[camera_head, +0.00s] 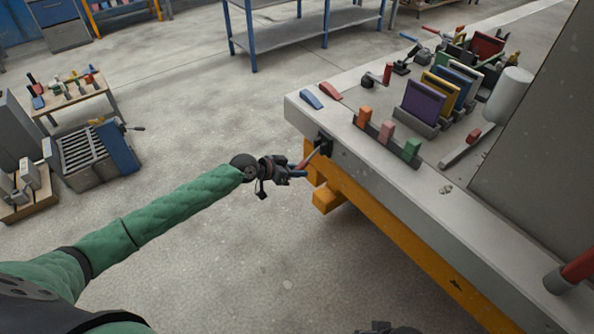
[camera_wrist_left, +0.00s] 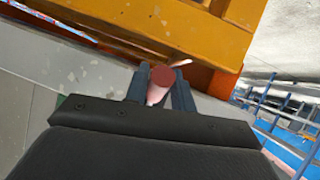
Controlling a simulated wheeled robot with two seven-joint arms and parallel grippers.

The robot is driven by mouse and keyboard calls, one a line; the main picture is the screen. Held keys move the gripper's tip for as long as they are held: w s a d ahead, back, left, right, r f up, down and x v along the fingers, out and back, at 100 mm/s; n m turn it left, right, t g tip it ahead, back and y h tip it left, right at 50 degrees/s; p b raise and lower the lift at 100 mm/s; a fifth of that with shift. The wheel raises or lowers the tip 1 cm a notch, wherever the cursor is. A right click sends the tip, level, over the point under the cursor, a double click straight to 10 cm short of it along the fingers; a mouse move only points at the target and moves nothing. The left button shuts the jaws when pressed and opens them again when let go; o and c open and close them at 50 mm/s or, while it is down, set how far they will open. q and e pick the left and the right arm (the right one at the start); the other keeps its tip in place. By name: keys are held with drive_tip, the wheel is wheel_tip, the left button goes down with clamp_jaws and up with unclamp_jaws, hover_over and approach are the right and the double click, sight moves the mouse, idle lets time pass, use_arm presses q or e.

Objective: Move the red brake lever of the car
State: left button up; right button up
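The red brake lever (camera_head: 309,158) sticks out from a dark mount (camera_head: 323,146) on the side of the pale bench-like car body, near its left corner. My left gripper (camera_head: 292,173) is at the lever's outer end. In the left wrist view, the lever's round red end (camera_wrist_left: 163,76) sits between the two fingers of the left gripper (camera_wrist_left: 162,90), which stand close against both sides of it. Its lower shaft looks pale pink there. The gripper hides part of the lever in the head view. My right gripper's fingers do not show.
An orange beam (camera_head: 400,245) runs under the pale top (camera_head: 375,175), close to my left gripper. Another red-handled lever (camera_head: 577,270) is at the lower right. Coloured panels and blocks stand on the top.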

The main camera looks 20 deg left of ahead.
use_arm(q)
drive_tip(key=o, duration=0.3)
drive_tip(key=shift+f, duration=0.1)
drive_tip(key=b+v, duration=0.1)
drive_tip(key=v, duration=0.6)
drive_tip(key=shift+s+a+r, duration=0.2)
drive_tip(key=shift+a+r, duration=0.05)
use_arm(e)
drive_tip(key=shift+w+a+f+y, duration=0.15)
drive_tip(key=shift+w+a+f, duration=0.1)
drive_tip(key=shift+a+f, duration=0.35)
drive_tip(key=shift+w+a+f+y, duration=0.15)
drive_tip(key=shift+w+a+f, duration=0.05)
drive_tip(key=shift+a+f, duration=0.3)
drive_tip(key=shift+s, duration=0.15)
use_arm(q)
drive_tip(key=shift+f, duration=0.1)
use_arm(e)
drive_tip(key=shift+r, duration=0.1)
